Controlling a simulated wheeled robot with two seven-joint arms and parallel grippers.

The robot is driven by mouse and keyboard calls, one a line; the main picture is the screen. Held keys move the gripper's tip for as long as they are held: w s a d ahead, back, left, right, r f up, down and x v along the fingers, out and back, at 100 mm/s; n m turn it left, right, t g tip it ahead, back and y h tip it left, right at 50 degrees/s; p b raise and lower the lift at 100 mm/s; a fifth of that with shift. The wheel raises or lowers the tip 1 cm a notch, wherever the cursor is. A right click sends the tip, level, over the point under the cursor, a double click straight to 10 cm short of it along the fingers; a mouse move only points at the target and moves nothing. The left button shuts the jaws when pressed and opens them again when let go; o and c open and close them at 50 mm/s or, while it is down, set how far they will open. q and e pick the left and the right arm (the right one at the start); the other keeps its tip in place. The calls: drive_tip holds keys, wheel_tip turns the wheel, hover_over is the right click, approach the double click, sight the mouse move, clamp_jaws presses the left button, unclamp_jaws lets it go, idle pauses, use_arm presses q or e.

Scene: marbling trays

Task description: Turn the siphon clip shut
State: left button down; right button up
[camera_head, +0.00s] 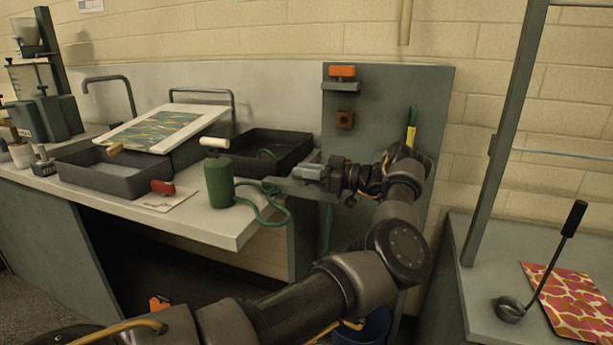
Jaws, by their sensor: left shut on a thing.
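My left gripper (308,173) reaches in from the right side of the bench, at the front of the grey upright panel (385,95). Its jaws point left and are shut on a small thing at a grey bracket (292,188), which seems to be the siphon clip. The jaws hide most of it, so I cannot tell how far it is turned. A green hose (284,217) loops from the green pump bottle (218,181) toward this bracket and the dark tray (292,141). My right gripper is not in view.
A marbled sheet (160,128) rests tilted behind. An orange-topped fitting (342,71) sits on the panel.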

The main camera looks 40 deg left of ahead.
use_arm(q)
drive_tip(key=shift+a+r, duration=0.1)
drive_tip(key=shift+r, duration=0.05)
drive_tip(key=c, duration=1.3)
unclamp_jaws()
drive_tip(key=shift+s+a, duration=0.1)
drive_tip(key=shift+d, duration=0.2)
